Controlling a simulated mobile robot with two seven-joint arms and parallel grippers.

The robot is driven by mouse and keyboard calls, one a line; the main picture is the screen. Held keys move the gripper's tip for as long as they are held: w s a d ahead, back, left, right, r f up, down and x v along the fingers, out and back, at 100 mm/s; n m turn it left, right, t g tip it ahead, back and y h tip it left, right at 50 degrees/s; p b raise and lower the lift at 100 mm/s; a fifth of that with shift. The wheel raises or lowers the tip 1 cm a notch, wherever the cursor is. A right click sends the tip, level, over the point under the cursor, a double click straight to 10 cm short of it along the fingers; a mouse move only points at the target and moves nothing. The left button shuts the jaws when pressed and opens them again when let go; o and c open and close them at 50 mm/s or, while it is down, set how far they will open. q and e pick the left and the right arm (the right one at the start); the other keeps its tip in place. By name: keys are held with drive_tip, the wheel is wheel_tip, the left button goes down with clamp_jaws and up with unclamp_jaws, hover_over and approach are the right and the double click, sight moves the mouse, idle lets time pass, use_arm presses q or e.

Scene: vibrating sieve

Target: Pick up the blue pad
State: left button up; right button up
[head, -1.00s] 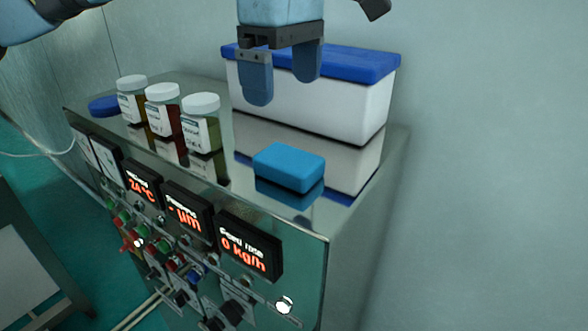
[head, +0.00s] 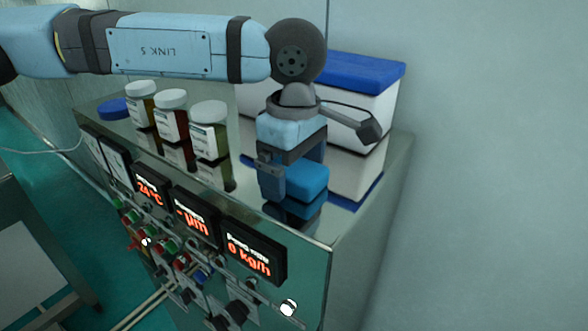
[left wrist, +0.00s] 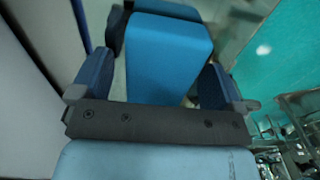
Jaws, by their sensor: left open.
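The blue pad (head: 308,180) lies flat on the shiny top of the metal cabinet (head: 240,203), near its front right part. My left gripper (head: 291,176) is open and points down at the pad, with its fingers on either side of it. In the left wrist view the pad (left wrist: 168,58) shows between and beyond the two spread fingers, with a gap on both sides. Part of the pad is hidden by a finger in the head view. My right gripper is not in view.
A white box with a blue lid (head: 362,70) stands close behind the pad, partly hidden by my left arm. Several white-capped jars (head: 172,115) stand to the left, near a blue disc (head: 113,108). Displays and knobs cover the cabinet's front (head: 195,215).

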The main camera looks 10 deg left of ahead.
sight(294, 166)
use_arm(q)
drive_tip(key=c, duration=1)
drive_tip(key=shift+r, duration=0.1)
drive_tip(key=shift+r, duration=0.5)
wheel_tip(294, 166, up, 19)
drive_tip(key=b, duration=0.2)
